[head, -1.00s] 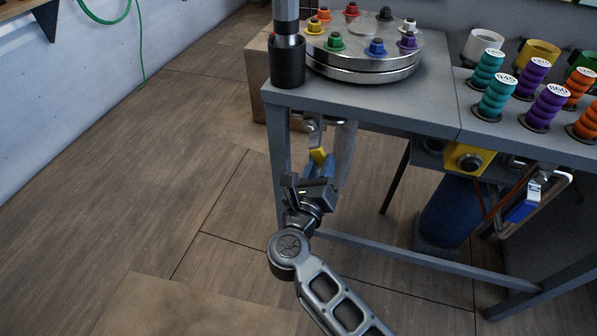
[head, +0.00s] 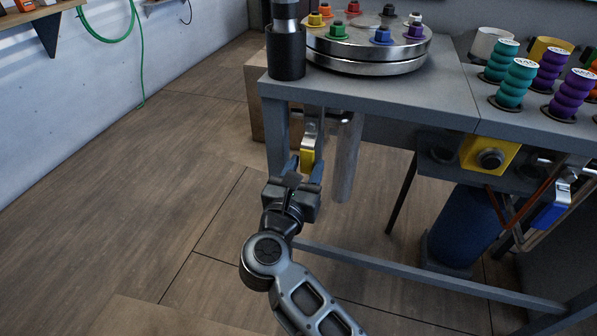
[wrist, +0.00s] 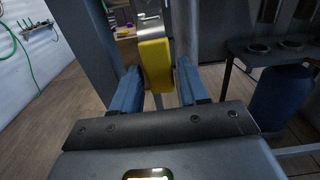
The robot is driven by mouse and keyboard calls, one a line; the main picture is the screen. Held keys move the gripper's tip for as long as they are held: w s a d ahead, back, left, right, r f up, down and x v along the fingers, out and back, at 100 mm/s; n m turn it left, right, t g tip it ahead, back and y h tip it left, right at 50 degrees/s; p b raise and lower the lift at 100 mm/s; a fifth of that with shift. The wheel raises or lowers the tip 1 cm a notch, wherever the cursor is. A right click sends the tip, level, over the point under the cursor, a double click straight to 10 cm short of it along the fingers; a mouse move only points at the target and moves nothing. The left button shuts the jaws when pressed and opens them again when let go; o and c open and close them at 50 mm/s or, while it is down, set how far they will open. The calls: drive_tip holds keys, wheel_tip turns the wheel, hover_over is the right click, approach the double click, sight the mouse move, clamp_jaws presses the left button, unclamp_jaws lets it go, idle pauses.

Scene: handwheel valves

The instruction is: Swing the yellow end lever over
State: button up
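The yellow end lever (head: 307,163) hangs down from a metal fitting under the left end of the workbench. In the wrist view the yellow lever (wrist: 156,65) hangs in the gap between my two fingers, with clear space showing on both sides. My gripper (head: 305,166) is open, with one blue finger on each side of the lever in the head view. In the wrist view my gripper (wrist: 158,88) has its fingers spread wide. Whether a finger touches the lever cannot be told.
The workbench leg (head: 278,140) stands close to the left of the lever. A grey vertical cylinder (head: 346,160) hangs just to its right. A blue-handled lever (head: 549,214) and a yellow block (head: 489,155) are further right under the bench. Open floor (head: 130,190) lies to the left.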

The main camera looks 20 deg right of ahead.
drive_tip(key=shift+o, duration=1)
drive_tip(key=v, duration=0.6)
drive_tip(key=shift+p, duration=0.4)
drive_tip(key=v, duration=0.7)
drive_tip(key=shift+s+a+p, duration=0.2)
drive_tip(key=shift+s+p, duration=0.1)
drive_tip(key=shift+s, duration=0.05)
